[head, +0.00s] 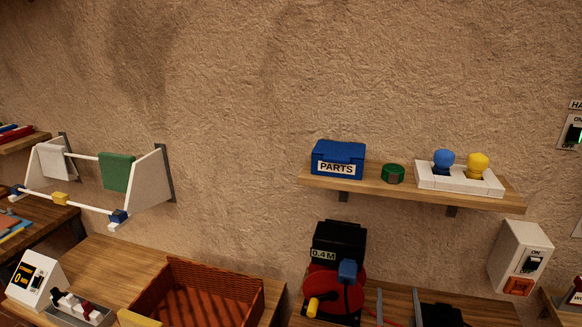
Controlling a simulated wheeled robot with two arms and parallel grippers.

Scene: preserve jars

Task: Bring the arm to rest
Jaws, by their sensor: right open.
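My right gripper (398,306) shows at the bottom edge, right of centre. Two thin grey upright fingers stand apart, with nothing visible between them. It is in front of the wooden bench top, just right of a black and red reel unit (333,285) marked 0.4 M. The rest of my right arm is mostly cut off by the lower edge. My left gripper is not in view.
A wall shelf (400,190) holds a blue PARTS box (338,158), a green round lid (393,174) and a white holder with blue and yellow knobs. An orange-brown crate (262,300) stands left of the reel. A switch box (519,257) is at right.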

